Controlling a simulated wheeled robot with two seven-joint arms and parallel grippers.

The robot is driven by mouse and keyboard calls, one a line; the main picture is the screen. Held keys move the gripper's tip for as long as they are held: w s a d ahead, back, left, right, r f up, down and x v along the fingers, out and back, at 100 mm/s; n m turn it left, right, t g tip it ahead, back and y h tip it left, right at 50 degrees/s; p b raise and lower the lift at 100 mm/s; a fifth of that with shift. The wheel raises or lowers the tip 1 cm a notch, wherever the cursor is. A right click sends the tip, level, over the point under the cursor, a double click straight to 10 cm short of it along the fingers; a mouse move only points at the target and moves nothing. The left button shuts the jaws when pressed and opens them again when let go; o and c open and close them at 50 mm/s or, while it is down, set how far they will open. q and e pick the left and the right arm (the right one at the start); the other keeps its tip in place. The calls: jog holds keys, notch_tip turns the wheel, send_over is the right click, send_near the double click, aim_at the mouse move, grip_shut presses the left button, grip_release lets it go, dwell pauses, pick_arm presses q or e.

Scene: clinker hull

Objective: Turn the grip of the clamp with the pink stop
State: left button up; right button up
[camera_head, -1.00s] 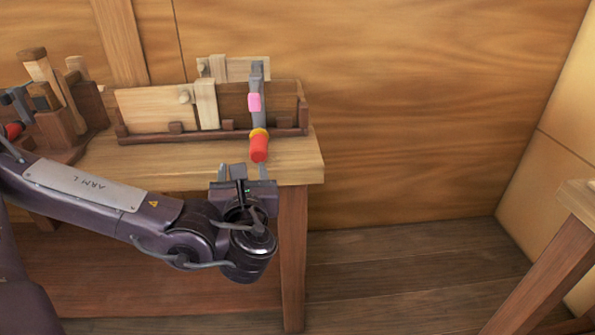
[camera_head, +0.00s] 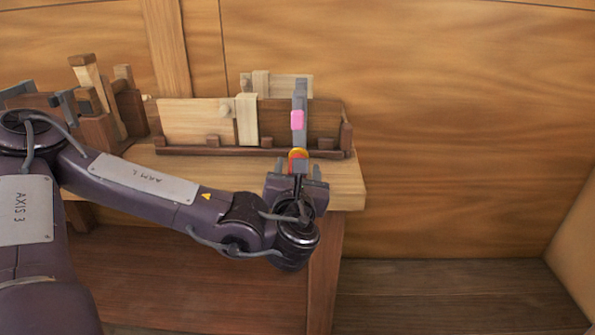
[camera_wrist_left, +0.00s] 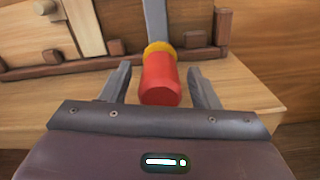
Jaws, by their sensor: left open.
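The clamp (camera_head: 300,97) has a grey bar and a pink stop (camera_head: 297,120). It stands upright at the right part of the plank assembly on the bench. Its red grip (camera_wrist_left: 159,82) with a yellow collar (camera_wrist_left: 159,47) shows in the left wrist view. My left gripper (camera_head: 298,165) is open, with one finger on each side of the red grip; gaps show between the fingers and the grip. In the head view the gripper mostly hides the grip. My right gripper is not in view.
Pale and dark planks (camera_head: 190,122) stand in a brown holder on the bench (camera_head: 347,185). A wooden rack (camera_head: 100,130) with tools stands at the left. Bare wall and floor lie to the right of the bench.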

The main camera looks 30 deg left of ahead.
pick_arm(q)
jog(key=c, duration=1)
jog(key=shift+n, duration=0.3)
